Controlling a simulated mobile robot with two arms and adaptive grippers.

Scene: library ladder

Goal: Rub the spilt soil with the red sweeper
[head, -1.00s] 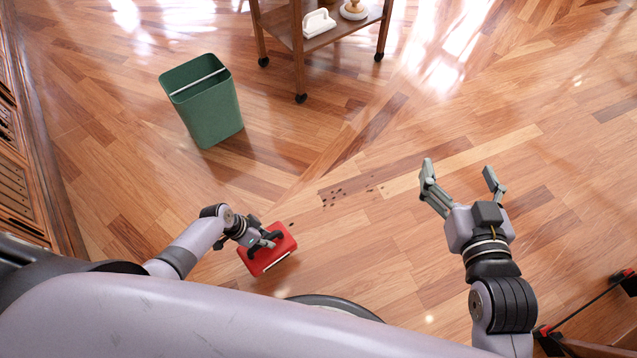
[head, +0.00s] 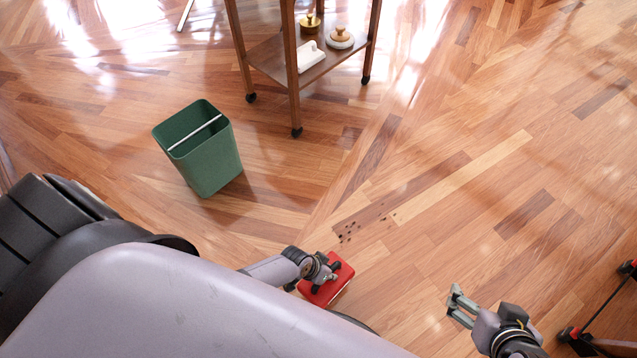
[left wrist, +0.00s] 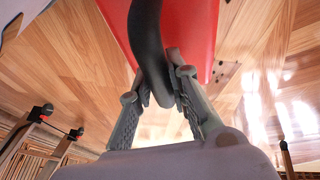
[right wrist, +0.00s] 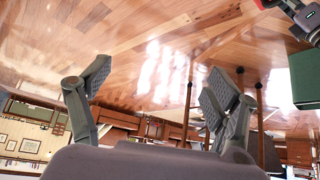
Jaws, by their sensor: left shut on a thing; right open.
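The red sweeper (head: 341,283) is on or just above the wooden floor in the head view. My left gripper (head: 322,277) is shut on its black handle, which shows between the fingers in the left wrist view (left wrist: 147,45). Some specks also show beside the sweeper in the left wrist view (left wrist: 222,70). The sweeper's underside is hidden. My right gripper (head: 459,306) is open and empty, right of the sweeper.
A green bin (head: 208,160) stands on the floor to the left. A wooden trolley (head: 296,95) on castors stands behind, with a white item (head: 310,57) on its shelf. A black and red frame (head: 607,308) is at the right edge. The floor around the soil is clear.

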